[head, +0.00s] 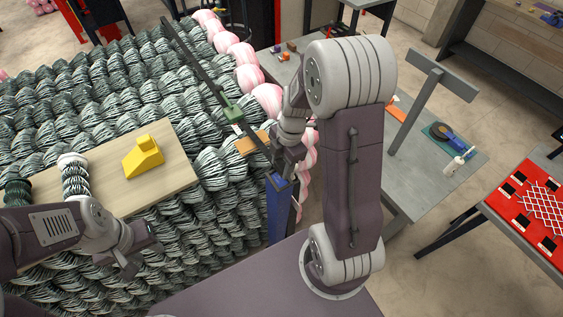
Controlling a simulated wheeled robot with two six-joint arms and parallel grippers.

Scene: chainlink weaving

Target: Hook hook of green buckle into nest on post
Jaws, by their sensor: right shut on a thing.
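The green buckle (232,113) sits on a long dark bar or strap (200,67) that slants across the wire rolls. A small pale part shows at its lower side; I cannot make out its hook. A blue upright post (280,210) stands below my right gripper (279,172), which is just right of the strap's lower end. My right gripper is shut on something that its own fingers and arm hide. I cannot make out a nest on the post. My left gripper (130,256) hangs low over the wire rolls at the lower left, away from the buckle; its jaws are unclear.
Rows of wire rolls (100,75) fill the left, with pink-white rolls (242,54) along their edge. A yellow block (144,158) sits on a wooden board (185,150). An orange-brown block (252,142) lies beside my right gripper. Grey tables (420,180) stand at right.

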